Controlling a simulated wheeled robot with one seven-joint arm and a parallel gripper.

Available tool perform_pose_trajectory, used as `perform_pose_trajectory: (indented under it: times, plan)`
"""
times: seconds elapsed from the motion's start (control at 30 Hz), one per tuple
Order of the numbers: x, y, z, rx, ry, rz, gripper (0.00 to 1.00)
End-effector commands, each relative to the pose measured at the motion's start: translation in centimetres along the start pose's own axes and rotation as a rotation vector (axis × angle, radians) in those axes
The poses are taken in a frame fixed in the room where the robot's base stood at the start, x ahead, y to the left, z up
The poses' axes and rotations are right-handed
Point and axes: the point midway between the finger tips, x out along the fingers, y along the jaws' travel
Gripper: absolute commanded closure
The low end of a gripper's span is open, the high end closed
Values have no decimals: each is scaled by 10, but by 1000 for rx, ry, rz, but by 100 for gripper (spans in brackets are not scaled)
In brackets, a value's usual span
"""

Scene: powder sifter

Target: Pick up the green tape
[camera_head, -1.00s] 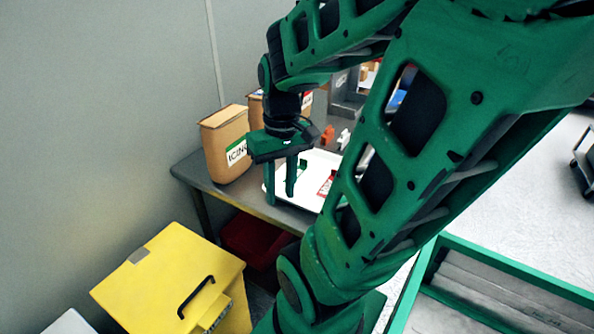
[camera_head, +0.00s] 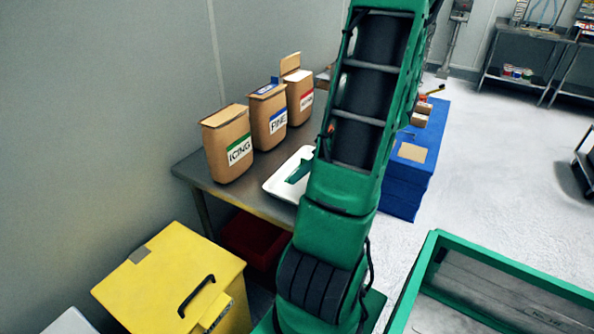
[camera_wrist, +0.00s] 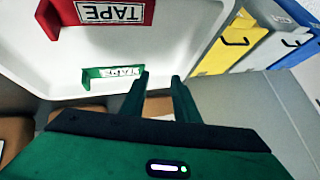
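The green tape (camera_wrist: 110,77), with a white TAPE label, lies in the white tray (camera_wrist: 165,40) in the wrist view. A red tape (camera_wrist: 95,14) with a similar label is farther up the picture. My gripper (camera_wrist: 160,76) is open, its two fingers apart with nothing between them. The green tape is left of the left fingertip, very close to it; I cannot tell if they touch. In the head view the tray (camera_head: 277,187) is partly hidden by my arm. A green piece shows over it, tape or gripper, unclear which.
Brown bags labelled ICING (camera_head: 228,150), FINE (camera_head: 268,120) and a red-labelled one (camera_head: 299,95) stand on the table behind the tray. A yellow bin (camera_head: 170,280) stands at front left, a red bin (camera_head: 252,240) under the table. Blue crates (camera_head: 405,185) stand to the right.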

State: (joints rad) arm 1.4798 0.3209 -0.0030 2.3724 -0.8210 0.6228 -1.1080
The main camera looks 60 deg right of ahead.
Motion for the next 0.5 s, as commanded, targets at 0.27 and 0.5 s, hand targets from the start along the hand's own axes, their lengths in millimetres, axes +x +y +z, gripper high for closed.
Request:
perform_pose_trajectory:
  times: [0.27,0.5]
  plan:
    - [-38,59,20,-107,323,101,72]
    - [-73,87,35,-178,499,220,72]
